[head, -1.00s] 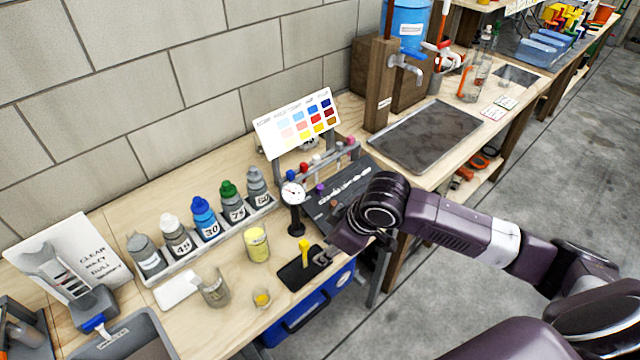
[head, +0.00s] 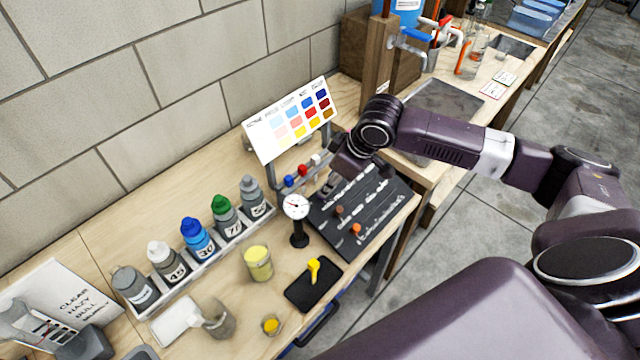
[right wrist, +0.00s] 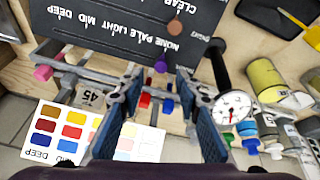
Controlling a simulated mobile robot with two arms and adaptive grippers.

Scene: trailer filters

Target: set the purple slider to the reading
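The purple slider knob (right wrist: 161,63) shows in the right wrist view on a dark slider panel (head: 335,236), close to the NONE label. It is hidden behind my gripper in the head view. My right gripper (right wrist: 157,84) is open, with its fingers apart on either side of the view just short of the purple knob. In the head view the right gripper (head: 330,186) is over the panel's back left part. A round white dial gauge (head: 297,206) stands left of the panel, and also shows in the right wrist view (right wrist: 232,107). My left gripper is not in view.
A colour chart (head: 293,118) stands behind the panel, above a rail with blue, red and white knobs (head: 303,170). Brown and orange knobs (head: 357,229) sit on other panel tracks. A yellow cup (head: 258,263) and a bottle rack (head: 180,300) stand to the left.

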